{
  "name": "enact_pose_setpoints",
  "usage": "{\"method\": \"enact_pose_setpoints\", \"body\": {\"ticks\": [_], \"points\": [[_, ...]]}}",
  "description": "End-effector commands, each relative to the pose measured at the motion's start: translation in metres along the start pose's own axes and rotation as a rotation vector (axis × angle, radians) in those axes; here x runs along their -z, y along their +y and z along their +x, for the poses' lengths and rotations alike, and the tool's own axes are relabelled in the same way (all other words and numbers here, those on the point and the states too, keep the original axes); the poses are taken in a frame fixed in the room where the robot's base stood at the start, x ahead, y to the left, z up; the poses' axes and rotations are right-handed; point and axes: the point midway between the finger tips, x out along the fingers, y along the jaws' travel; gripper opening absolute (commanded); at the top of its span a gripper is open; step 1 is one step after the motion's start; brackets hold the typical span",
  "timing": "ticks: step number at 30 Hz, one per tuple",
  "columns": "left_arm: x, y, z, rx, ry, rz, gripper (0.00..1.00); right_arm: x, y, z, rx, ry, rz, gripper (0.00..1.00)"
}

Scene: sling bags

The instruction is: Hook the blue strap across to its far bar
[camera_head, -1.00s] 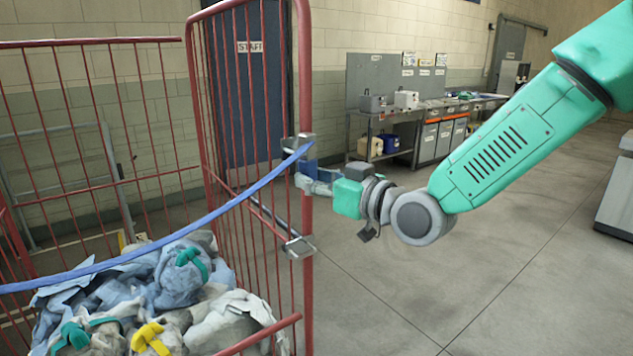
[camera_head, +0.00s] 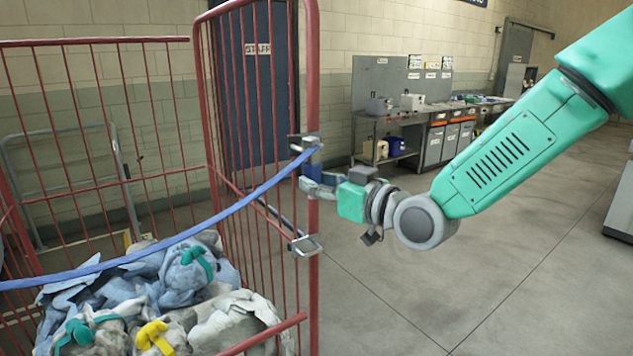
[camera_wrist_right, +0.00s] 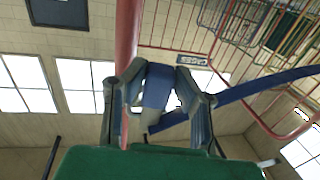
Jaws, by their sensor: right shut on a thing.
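The blue strap (camera_head: 180,237) runs from the left edge across the cage's open front, sagging a little, up to the red bar (camera_head: 313,100) at the cage's right front. A metal bracket (camera_head: 303,142) sits on that bar at the strap's end. My right gripper (camera_head: 312,178) is at the bar just below the bracket, shut on the blue strap's end. In the right wrist view the strap end (camera_wrist_right: 157,88) is between the two fingers, beside the red bar. Whether the strap is seated on the bracket is hidden. My left gripper is out of view.
The red cage holds heaped bags (camera_head: 185,275) with green and yellow clips. A second metal bracket (camera_head: 306,245) is lower on the same bar. A workbench (camera_head: 405,118) stands against the back wall. The floor right of the cage is clear.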

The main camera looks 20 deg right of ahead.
Motion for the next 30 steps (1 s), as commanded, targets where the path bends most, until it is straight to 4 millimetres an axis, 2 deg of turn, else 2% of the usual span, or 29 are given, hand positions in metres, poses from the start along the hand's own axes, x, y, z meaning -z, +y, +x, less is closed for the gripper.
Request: {"method": "enact_pose_setpoints", "body": {"ticks": [4,11,12,14,21,23,30], "points": [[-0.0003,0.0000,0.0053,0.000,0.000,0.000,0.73,-0.0063,-0.0001,0.0001,0.000,0.000,0.000,0.00],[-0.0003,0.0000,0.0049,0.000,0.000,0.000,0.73,-0.0059,-0.0001,0.0001,0.000,0.001,-0.001,0.00],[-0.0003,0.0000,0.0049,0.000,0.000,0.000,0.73,-0.0058,-0.0001,0.0001,0.000,0.001,-0.001,0.28],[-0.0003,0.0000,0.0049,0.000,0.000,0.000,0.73,-0.0058,-0.0001,0.0001,0.000,0.001,0.000,0.48],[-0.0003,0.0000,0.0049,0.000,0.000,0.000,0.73,-0.0059,-0.0001,0.0002,0.000,0.001,0.000,0.48],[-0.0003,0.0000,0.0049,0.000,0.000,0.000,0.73,-0.0062,-0.0001,0.0002,0.000,0.000,0.000,0.66],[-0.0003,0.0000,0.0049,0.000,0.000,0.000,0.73,-0.0062,-0.0001,0.0001,0.000,0.000,0.000,0.66]]}}
